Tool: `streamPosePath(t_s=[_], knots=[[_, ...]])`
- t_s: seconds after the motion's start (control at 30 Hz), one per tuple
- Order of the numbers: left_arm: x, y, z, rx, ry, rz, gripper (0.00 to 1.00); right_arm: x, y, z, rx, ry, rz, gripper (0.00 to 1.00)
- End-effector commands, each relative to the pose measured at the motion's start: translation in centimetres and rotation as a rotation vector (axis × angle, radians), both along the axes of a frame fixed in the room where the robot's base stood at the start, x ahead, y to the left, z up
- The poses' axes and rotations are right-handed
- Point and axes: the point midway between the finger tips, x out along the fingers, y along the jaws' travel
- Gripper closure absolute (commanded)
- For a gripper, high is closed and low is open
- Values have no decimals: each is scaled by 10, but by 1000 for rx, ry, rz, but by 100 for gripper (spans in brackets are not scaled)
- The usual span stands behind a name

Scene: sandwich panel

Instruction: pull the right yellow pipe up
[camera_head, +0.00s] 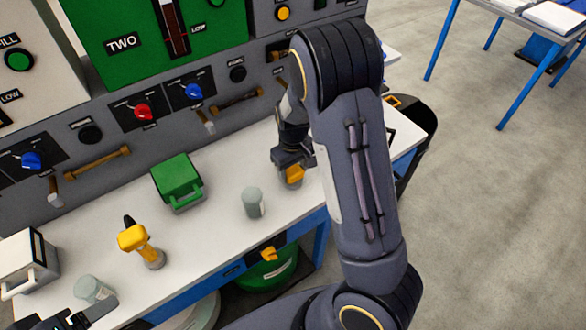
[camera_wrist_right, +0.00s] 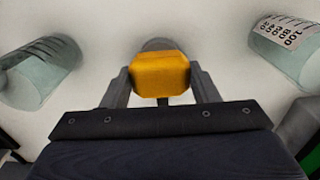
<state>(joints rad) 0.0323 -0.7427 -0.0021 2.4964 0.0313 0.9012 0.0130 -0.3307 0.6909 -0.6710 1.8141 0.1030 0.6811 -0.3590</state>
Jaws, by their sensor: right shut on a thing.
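The right yellow pipe (camera_head: 294,174) stands on the right part of the white worktop, partly hidden by my gripper. My right gripper (camera_head: 290,160) is shut on it. In the right wrist view the pipe's yellow top (camera_wrist_right: 160,74) sits between the two fingers of my right gripper (camera_wrist_right: 162,88). A round grey part shows just behind the yellow top there. Another yellow pipe (camera_head: 133,238) with a grey base stands to the left on the worktop. My left gripper (camera_head: 85,315) shows only in part at the bottom left, and its jaw opening is unclear.
A clear beaker (camera_head: 253,202) stands left of the right pipe, another (camera_head: 92,289) near my left gripper. A green box (camera_head: 177,181) and a white box (camera_head: 24,262) stand on the worktop (camera_head: 210,235). The grey control panel (camera_head: 195,105) rises behind.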

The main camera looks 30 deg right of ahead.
Motion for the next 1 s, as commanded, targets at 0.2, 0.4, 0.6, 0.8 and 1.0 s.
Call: streamPosePath(t_s=[0.2, 0.4, 0.6, 0.8, 1.0], knots=[[0, 0, 6, 0, 0, 0, 24, 0, 0, 8, 0, -1, 0, 86], [0, 0, 43, 0, 0, 0, 24, 1, 0, 57, 1, -4, 0, 86], [0, 0, 64, 0, 0, 0, 24, 1, 0, 89, 1, -5, 0, 86], [0, 0, 64, 0, 0, 0, 24, 2, -1, 92, -1, -5, 0, 86], [0, 0, 63, 0, 0, 0, 24, 3, -1, 93, 0, -9, 0, 43]])
